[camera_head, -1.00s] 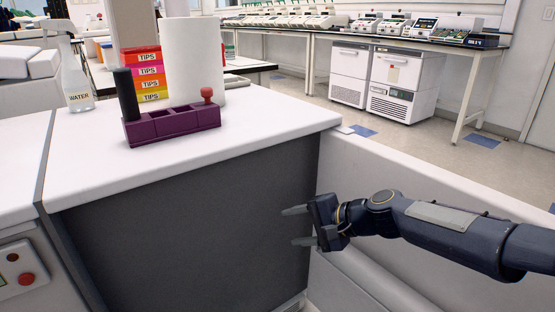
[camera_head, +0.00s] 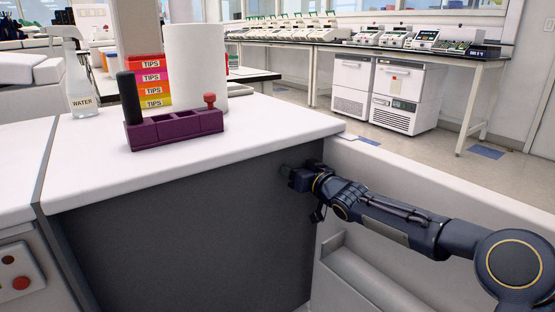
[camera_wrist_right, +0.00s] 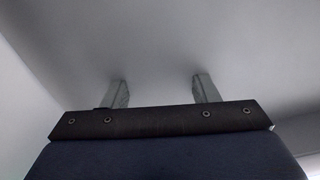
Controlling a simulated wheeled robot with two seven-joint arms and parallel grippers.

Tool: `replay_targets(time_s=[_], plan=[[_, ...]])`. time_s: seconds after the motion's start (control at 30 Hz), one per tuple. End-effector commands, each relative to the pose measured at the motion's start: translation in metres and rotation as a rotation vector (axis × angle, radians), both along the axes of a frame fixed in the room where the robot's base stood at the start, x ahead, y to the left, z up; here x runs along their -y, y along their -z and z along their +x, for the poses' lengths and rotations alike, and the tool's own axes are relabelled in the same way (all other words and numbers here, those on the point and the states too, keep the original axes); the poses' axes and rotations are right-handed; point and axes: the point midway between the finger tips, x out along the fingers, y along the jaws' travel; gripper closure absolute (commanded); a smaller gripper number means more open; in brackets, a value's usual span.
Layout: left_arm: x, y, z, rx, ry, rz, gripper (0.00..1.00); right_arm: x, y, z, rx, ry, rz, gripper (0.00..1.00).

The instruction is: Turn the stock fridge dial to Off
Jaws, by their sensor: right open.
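I cannot make out a dial marked Off in either view. Two white under-bench units, a left one (camera_head: 352,88) and a right one (camera_head: 404,95), stand far off under the back bench; I cannot tell if either is the stock fridge. My right gripper (camera_head: 284,171) is in front of the dark grey side of the near bench, just below its white top. In the right wrist view its two fingers (camera_wrist_right: 162,90) are apart with nothing between them, facing a plain grey surface. My left gripper is not in view.
On the near bench top (camera_head: 250,130) stand a purple rack (camera_head: 175,131), a white roll (camera_head: 195,70), tip boxes (camera_head: 150,82) and a water bottle (camera_head: 80,85). A panel with a red button (camera_head: 20,283) is at lower left. A low white wall (camera_head: 450,180) runs along the right.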

Motion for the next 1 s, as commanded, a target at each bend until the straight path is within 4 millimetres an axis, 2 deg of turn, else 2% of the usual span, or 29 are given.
replay_targets(time_s=[0.27, 0.4, 0.8, 0.87, 1.0], plan=[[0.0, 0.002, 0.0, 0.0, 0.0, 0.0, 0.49, -0.025, 0.002, 0.037, -0.005, 0.001, 0.003, 0.46], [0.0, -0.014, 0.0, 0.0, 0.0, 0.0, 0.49, -0.034, -0.003, 0.05, -0.005, 0.0, 0.002, 0.46], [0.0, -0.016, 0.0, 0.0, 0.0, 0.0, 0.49, -0.038, 0.001, 0.058, -0.005, 0.002, 0.001, 0.46], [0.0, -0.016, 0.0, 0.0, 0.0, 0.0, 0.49, -0.038, 0.001, 0.058, -0.005, 0.002, 0.001, 0.51], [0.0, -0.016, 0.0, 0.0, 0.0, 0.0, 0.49, -0.038, 0.001, 0.058, -0.005, 0.002, 0.001, 0.7]])
